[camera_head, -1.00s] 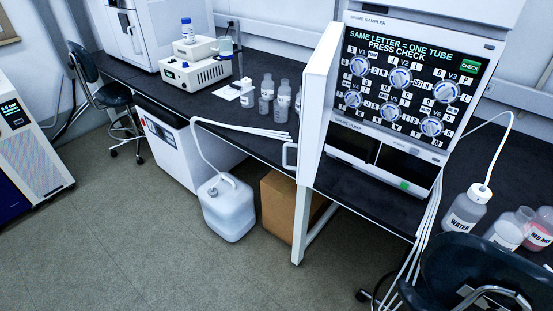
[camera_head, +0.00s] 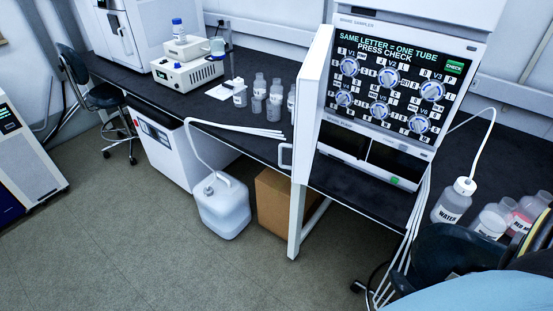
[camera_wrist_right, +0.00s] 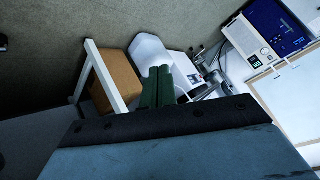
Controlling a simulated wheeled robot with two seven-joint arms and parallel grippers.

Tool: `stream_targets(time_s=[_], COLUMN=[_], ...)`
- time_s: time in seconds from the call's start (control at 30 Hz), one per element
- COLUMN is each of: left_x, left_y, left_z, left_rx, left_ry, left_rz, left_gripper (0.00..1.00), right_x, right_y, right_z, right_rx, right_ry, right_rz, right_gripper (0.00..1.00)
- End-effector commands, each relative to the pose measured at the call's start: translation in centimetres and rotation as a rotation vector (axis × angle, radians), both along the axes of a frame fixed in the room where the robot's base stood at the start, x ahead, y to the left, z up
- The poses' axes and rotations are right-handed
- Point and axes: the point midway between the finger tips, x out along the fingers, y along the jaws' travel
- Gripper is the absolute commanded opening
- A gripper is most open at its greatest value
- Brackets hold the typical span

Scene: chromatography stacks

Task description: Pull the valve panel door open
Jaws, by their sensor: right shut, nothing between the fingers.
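The valve panel door (camera_head: 309,120) is a tall white slab at the left edge of the sampler stack. It stands swung outward, nearly edge-on to the head camera, with a white loop handle (camera_head: 285,156) on its left side. The valve panel (camera_head: 388,90) is exposed, with several round valves, letter labels and a green CHECK box. My right gripper (camera_wrist_right: 160,70) shows in the right wrist view as two dark green fingers close together, shut and empty. My left gripper is not in view. The right gripper's contact with the door cannot be seen.
A black bench (camera_head: 250,137) runs along the wall. Under it are a white jug (camera_head: 222,206) and a cardboard box (camera_head: 272,202). A water bottle (camera_head: 452,203) and other bottles stand right of the stack. Thin tubes hang beside it. Open floor lies at front left.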

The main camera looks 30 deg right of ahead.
Motion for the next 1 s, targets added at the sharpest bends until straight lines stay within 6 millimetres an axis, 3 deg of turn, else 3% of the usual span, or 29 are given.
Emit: stream_targets(time_s=[0.03,0.1,0.2,0.3,0.4,0.5,0.6,0.77,1.0], left_x=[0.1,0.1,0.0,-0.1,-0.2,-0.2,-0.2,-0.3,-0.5], left_y=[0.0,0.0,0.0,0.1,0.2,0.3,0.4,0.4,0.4], left_z=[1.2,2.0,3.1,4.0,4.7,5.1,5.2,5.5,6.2], left_rx=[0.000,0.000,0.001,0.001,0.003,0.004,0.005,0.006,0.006], left_ry=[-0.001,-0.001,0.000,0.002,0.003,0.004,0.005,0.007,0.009], left_rz=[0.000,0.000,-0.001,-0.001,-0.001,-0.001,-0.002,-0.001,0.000], left_gripper=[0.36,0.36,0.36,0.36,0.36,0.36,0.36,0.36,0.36], right_x=[3.8,7.9,11.7,13.2,13.3,12.9,12.6,13.6,17.2], right_y=[0.9,0.9,-0.5,-3.0,-5.4,-7.1,-8.1,-9.2,-11.6], right_z=[5.4,12.1,21.5,29.3,34.7,37.9,39.4,40.0,40.1], right_rx=[0.092,0.225,0.414,0.587,0.727,0.826,0.882,0.902,0.899], right_ry=[-0.132,-0.302,-0.516,-0.683,-0.797,-0.864,-0.897,-0.910,-0.910], right_rz=[-0.107,-0.265,-0.492,-0.701,-0.870,-0.985,-1.050,-1.072,-1.068], right_gripper=[0.00,0.00,0.00,0.00,0.00,0.00,0.00,0.00,0.00])
